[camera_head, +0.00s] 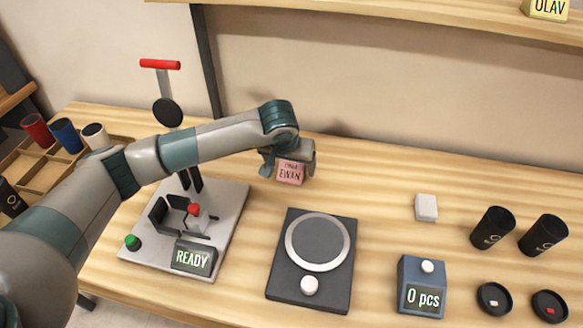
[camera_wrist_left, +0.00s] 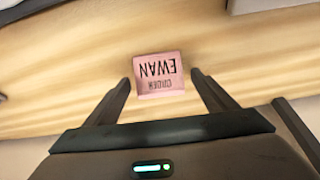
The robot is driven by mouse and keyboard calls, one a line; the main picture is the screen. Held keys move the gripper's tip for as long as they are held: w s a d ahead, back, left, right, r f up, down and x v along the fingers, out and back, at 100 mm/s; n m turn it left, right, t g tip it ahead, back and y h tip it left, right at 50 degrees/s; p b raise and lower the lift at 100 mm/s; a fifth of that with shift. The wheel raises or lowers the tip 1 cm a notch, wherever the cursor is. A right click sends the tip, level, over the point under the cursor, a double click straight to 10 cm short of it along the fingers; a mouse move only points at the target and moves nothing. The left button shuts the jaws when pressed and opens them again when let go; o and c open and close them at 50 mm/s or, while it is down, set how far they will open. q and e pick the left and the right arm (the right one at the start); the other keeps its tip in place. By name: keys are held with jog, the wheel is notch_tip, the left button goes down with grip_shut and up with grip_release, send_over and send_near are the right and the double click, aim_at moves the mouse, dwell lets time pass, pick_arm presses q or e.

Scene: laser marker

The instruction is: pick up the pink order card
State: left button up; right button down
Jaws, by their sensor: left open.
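The pink order card (camera_head: 290,172) reads "EWAN" and sits on the wooden table toward the back, behind the round-plate device. In the left wrist view the card (camera_wrist_left: 159,75) shows upside down, in line with the gap between the fingertips. My left gripper (camera_head: 287,168) is at the card, reaching in from the left. In the left wrist view its fingers (camera_wrist_left: 160,80) are apart, one on each side of the card, with a gap at both sides. The gripper hides part of the card's surroundings in the head view. My right gripper is in neither view.
A laser marker (camera_head: 233,215) with a "READY" display stands left. A dark device with a round plate (camera_head: 338,290) is in front. A blue counter (camera_head: 420,272), a white block (camera_head: 426,207), black cups (camera_head: 493,228) and small dishes stand right. A shelf (camera_head: 400,14) runs above.

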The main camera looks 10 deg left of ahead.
pick_arm(q)
jog(key=shift+w+f, duration=0.25)
jog(key=shift+f, duration=0.25)
jog(key=c, duration=1.1)
jog(key=shift+r, duration=0.15)
